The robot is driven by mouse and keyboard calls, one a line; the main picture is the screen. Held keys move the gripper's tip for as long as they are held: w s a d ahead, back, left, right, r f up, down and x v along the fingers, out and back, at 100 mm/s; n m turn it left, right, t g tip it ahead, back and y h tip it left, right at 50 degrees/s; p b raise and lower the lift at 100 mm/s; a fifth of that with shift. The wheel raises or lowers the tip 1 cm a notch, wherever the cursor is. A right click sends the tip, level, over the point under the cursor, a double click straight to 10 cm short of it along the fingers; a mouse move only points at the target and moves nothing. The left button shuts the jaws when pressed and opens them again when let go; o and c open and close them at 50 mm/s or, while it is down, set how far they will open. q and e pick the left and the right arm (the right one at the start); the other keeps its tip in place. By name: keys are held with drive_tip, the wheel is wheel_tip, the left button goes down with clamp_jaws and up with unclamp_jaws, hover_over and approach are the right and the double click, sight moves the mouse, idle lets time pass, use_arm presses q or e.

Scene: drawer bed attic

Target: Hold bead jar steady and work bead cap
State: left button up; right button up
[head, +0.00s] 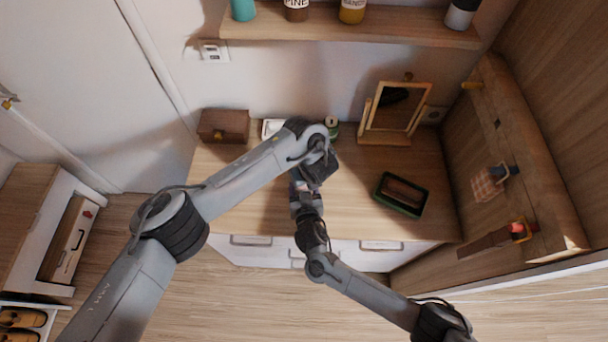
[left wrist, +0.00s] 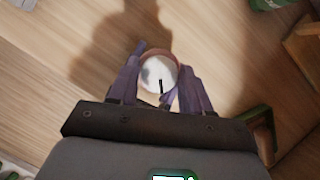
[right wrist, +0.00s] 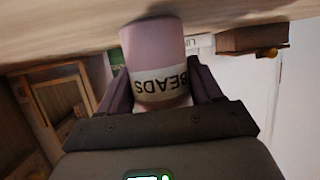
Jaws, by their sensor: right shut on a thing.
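The bead jar (right wrist: 155,55) is a pink cylinder with a cream BEADS label, inverted in the right wrist view. My right gripper (right wrist: 155,92) is shut on its sides around the label. The left wrist view looks down on the bead cap (left wrist: 160,73), a pale disc with a dark line, with a pinkish-brown rim beyond it. My left gripper (left wrist: 158,70) has its fingers apart, one on each side of the cap; firm contact cannot be seen. In the head view, my left gripper (head: 318,172) is just above my right gripper (head: 303,192), and the arms mostly hide the jar.
The desk (head: 350,200) holds a wooden box (head: 223,126), a framed mirror (head: 395,110), a dark green tray (head: 400,195) and a small green can (head: 332,126). A shelf (head: 350,33) with bottles is above.

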use_arm(q)
drive_tip(key=shift+o, duration=0.3)
use_arm(e)
drive_tip(key=shift+f, duration=0.1)
use_arm(q)
drive_tip(key=shift+s+d+r, duration=0.1)
drive_tip(key=shift+d+r, duration=0.25)
drive_tip(key=shift+r, duration=0.3)
drive_tip(key=shift+s+a+r, duration=0.1)
drive_tip(key=shift+s+r, duration=0.1)
drive_tip(key=shift+r, duration=0.3)
drive_tip(key=v, duration=0.9)
drive_tip(key=shift+s+r, duration=0.2)
drive_tip(key=shift+r, duration=0.05)
use_arm(e)
drive_tip(key=o, duration=1.2)
drive_tip(key=shift+s, duration=0.1)
